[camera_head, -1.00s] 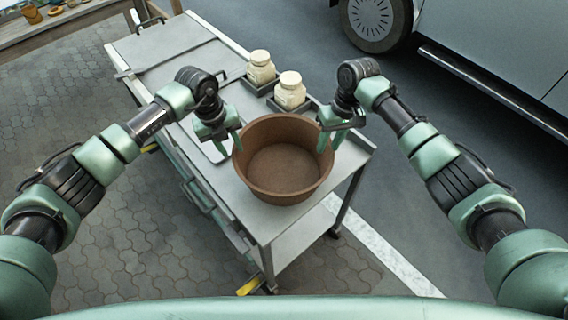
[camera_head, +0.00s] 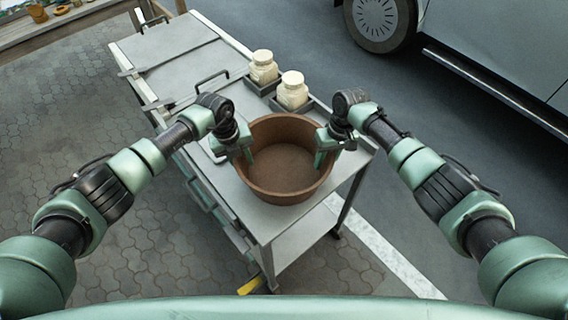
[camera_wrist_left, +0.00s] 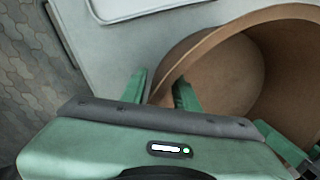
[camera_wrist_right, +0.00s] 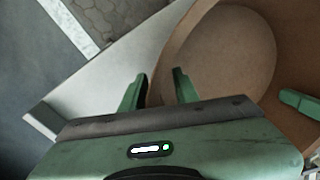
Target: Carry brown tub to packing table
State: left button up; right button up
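The brown tub (camera_head: 285,180) is round, empty and upright on the near end of a grey metal cart (camera_head: 180,65). My left gripper (camera_head: 243,155) is at the tub's left rim. In the left wrist view its fingers (camera_wrist_left: 160,88) are apart, one on each side of the tub wall (camera_wrist_left: 205,45). My right gripper (camera_head: 326,156) is at the right rim. In the right wrist view its fingers (camera_wrist_right: 158,85) are apart too, with the wall (camera_wrist_right: 172,50) between them. A wooden table (camera_head: 60,28) shows at the far top left; I cannot tell whether it is the packing table.
Two cream jars (camera_head: 264,68) (camera_head: 292,91) stand in dark trays on the cart behind the tub. Small pots (camera_head: 38,14) are on the wooden table. A parked vehicle (camera_head: 490,40) is at the top right. Paved floor (camera_head: 60,130) on the left is clear.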

pick_arm(q)
grip_shut()
pick_arm(e)
jog(key=shift+a, duration=0.1)
grip_shut()
pick_arm(q)
jog(key=shift+d+r, duration=0.1)
jog(key=shift+d, duration=0.15)
pick_arm(e)
jog(key=shift+a+r, duration=0.1)
jog(key=shift+a, duration=0.15)
dwell(0.4)
